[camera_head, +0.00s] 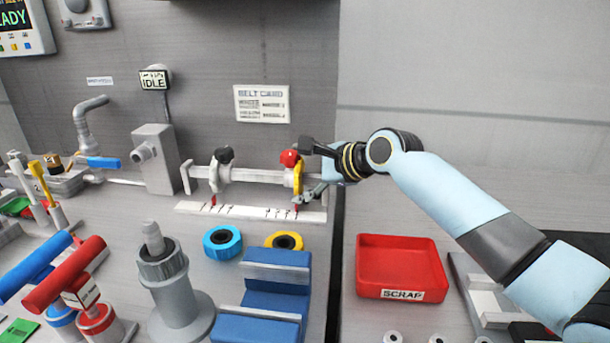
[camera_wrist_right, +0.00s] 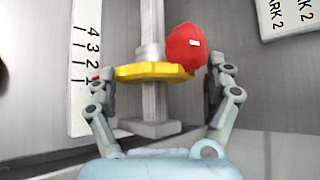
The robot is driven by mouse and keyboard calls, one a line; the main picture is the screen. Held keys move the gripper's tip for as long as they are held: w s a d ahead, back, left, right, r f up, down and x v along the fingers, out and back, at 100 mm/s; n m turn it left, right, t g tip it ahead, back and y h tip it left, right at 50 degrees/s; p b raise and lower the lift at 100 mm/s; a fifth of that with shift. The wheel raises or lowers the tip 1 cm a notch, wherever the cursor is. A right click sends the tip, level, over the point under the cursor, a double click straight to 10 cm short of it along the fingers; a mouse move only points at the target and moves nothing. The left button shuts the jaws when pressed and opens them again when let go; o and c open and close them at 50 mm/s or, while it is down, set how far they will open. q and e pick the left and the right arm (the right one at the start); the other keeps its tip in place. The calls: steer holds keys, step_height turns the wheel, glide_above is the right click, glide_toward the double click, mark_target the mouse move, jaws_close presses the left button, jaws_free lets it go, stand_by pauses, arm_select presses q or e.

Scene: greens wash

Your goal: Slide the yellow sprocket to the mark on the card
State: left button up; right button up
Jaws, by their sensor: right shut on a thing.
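The yellow sprocket (camera_head: 298,180) sits on the grey horizontal shaft (camera_head: 255,176), towards its right end, with a red knob (camera_head: 289,158) on it. My right gripper (camera_head: 309,168) reaches in from the right and is shut on the sprocket. In the right wrist view, the yellow sprocket (camera_wrist_right: 152,73) lies between the fingers, with the red knob (camera_wrist_right: 186,46) beside the shaft. A white scale (camera_head: 250,211) lies below, and a red pointer under the sprocket reaches its right part. The belt card (camera_head: 262,104) hangs on the back wall; one line partly reads MARK 2 in the wrist view (camera_wrist_right: 285,15). My left gripper is not in view.
A blue ring (camera_head: 222,242), another yellow ring (camera_head: 284,241) and a blue block (camera_head: 270,280) lie in front. A red scrap tray (camera_head: 400,240) is at right. A grey post (camera_head: 172,285) stands at front left.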

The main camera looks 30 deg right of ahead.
steer(key=shift+w+a+f+p, duration=0.1)
steer(key=shift+a+f+p, duration=0.35)
steer(key=shift+a+p, duration=0.35)
steer(key=shift+w+a+f, duration=0.1)
steer(key=shift+w+f, duration=0.05)
steer(key=shift+f, duration=0.1)
steer(key=o, duration=1.3)
steer(key=shift+o, duration=1)
steer(key=shift+s+r, duration=0.2)
steer(key=shift+r, duration=0.05)
steer(key=v, duration=1.1)
steer(key=shift+r, duration=0.4)
